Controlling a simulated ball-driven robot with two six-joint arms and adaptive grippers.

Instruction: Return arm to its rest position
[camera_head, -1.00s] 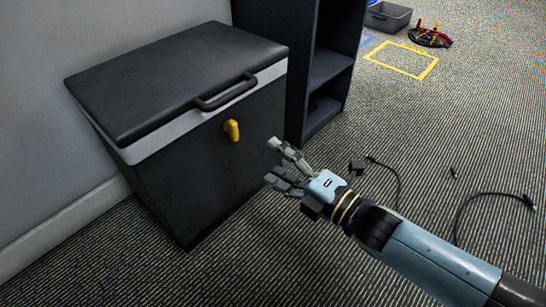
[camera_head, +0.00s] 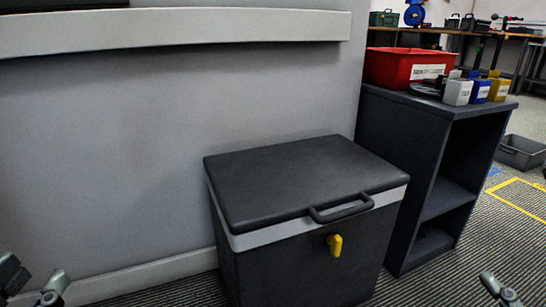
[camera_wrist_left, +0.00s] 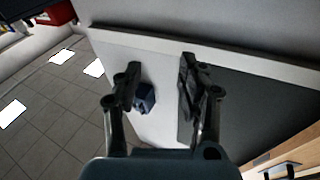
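My left gripper (camera_head: 32,282) shows at the bottom left corner of the head view, cut off by the frame edge. In the left wrist view my left gripper (camera_wrist_left: 160,75) has its two dark fingers well apart, with nothing held between them. A small dark blue object (camera_wrist_left: 145,98) appears behind the fingers, apart from them. My right gripper (camera_head: 500,290) shows only as a grey finger part at the bottom right of the head view, right of the chest. The rest of the right arm is out of the frame.
A black chest (camera_head: 305,180) with closed lid and yellow latch (camera_head: 335,245) stands against the wall. Beside it is a dark shelf unit (camera_head: 405,170) bearing a red bin (camera_head: 400,68) and small white, blue and yellow containers. A grey bin (camera_head: 520,152) lies on the floor beyond.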

